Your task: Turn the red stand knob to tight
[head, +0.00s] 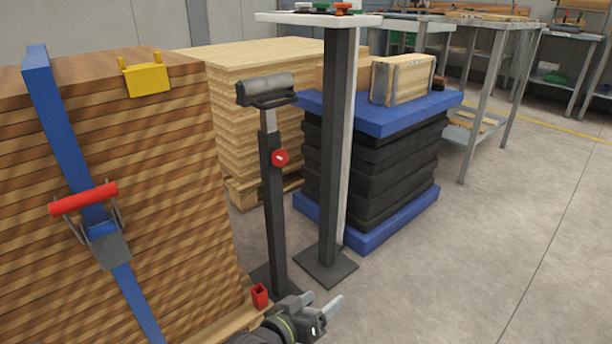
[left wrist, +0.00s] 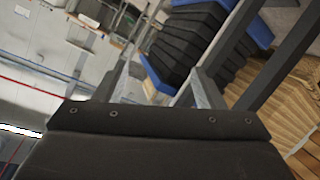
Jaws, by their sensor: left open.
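The red stand knob (head: 280,158) is a round red disc with a pale mark at its middle. It sits on the side of the dark upright post of the roller stand (head: 273,200), below the grey roller (head: 265,89). My left gripper (head: 325,305) is low in the head view, open and empty, well below the knob and apart from it. In the left wrist view its two fingers (left wrist: 160,88) stand apart with nothing between them. The knob cannot be made out in the left wrist view. My right gripper is not in view.
A tall post (head: 335,150) with a small white top stands just right of the roller stand. A strapped board stack (head: 150,160) fills the left. The floor (head: 480,250) at the right is clear.

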